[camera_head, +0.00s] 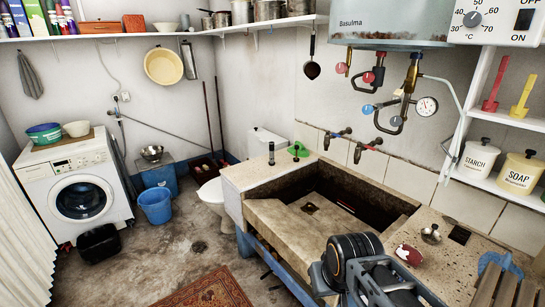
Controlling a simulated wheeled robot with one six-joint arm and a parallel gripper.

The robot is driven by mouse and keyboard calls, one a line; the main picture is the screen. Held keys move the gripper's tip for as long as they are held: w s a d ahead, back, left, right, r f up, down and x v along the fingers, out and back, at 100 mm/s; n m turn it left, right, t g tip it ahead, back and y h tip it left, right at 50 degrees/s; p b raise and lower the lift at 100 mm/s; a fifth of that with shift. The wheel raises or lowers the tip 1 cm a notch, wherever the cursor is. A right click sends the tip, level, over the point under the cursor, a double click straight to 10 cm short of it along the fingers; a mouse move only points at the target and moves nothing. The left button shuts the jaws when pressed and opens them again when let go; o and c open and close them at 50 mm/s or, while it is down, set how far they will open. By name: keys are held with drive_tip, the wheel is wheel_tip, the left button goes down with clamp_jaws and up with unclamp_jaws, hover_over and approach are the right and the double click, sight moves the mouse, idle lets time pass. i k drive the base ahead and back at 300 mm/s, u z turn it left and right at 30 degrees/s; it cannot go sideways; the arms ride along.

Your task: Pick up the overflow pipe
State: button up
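A short dark upright tube (271,154) stands on the stone ledge at the left back of the trough; it may be the overflow pipe, but it is too small to be sure. A green object (297,150) with a wider base stands just right of it. The stone trough (290,222) has a sloped slab at the front left and a dark basin behind. My arm shows at the bottom centre, in front of the trough, with my gripper (372,284) folded there, well apart from the tube. Its fingertips are not clear, so its opening cannot be told.
On the right ledge lie a red-and-white object (408,255) and a small metal piece (431,234). Wall taps (368,148) and boiler pipes (398,105) hang over the trough. A blue bucket (156,205) stands on the floor at left; floor left of the trough is mostly clear.

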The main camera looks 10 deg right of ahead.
sight(271, 162)
drive_tip(key=u, duration=0.25)
drive_tip(key=k, duration=0.3)
drive_tip(key=u, duration=1.15)
drive_tip(key=i, duration=2.35)
drive_tip(key=z, duration=0.45)
drive_tip(key=i, duration=1.5)
drive_tip(key=z, duration=1.75)
drive_tip(key=i, duration=0.95)
drive_tip(key=z, duration=0.9)
drive_tip(key=i, duration=0.2)
drive_tip(key=z, duration=0.3)
